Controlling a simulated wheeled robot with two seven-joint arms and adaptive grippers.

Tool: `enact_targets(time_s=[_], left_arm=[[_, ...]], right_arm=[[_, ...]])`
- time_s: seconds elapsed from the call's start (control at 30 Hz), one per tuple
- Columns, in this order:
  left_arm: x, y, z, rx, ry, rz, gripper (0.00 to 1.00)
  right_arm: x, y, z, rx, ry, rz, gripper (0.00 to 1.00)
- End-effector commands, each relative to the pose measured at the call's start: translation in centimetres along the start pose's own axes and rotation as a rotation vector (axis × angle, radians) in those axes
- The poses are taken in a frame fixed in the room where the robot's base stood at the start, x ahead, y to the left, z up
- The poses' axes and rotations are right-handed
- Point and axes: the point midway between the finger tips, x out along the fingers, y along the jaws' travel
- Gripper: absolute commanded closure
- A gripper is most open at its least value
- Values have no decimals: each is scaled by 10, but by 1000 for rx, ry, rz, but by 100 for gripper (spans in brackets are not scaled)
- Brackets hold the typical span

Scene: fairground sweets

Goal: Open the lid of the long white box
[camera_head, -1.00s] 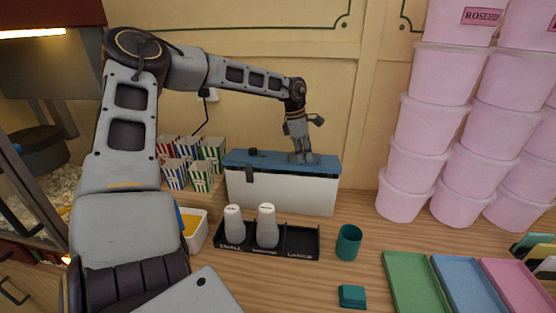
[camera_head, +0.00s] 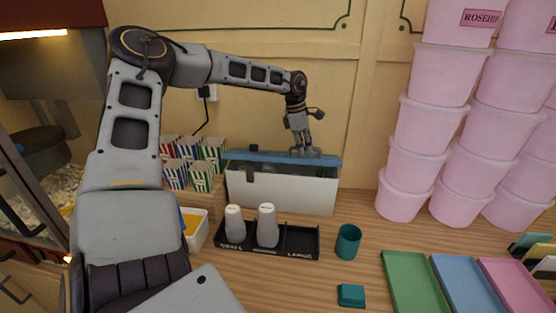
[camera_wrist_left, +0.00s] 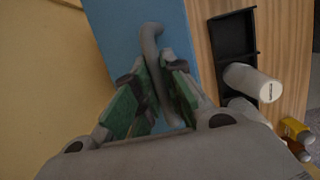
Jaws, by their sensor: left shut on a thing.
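The long white box (camera_head: 285,193) stands against the back wall in the head view. Its blue lid (camera_head: 262,156) is raised along the front, with a dark gap showing between it and the box's front wall. My left gripper (camera_head: 305,151) is at the lid's right half. In the left wrist view the fingers (camera_wrist_left: 157,68) are shut around a grey bar handle (camera_wrist_left: 151,33) on the blue lid (camera_wrist_left: 113,25). The box's contents are too dark to make out. My right gripper is not in view.
A black tray (camera_head: 299,242) with two white bottles stands in front of the box, beside a teal cup (camera_head: 348,242). Striped cartons (camera_head: 202,178) stand close at the left. Stacked pink tubs (camera_head: 403,200) stand at the right. Some counter between box and tubs is clear.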

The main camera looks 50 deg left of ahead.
Motion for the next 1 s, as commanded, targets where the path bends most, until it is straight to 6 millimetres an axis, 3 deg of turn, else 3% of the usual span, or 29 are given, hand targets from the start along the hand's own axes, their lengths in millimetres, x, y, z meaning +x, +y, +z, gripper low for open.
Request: enact_targets(time_s=[1.0], left_arm=[[-12,20,1,-4,3,3,100]], right_arm=[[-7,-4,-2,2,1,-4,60]])
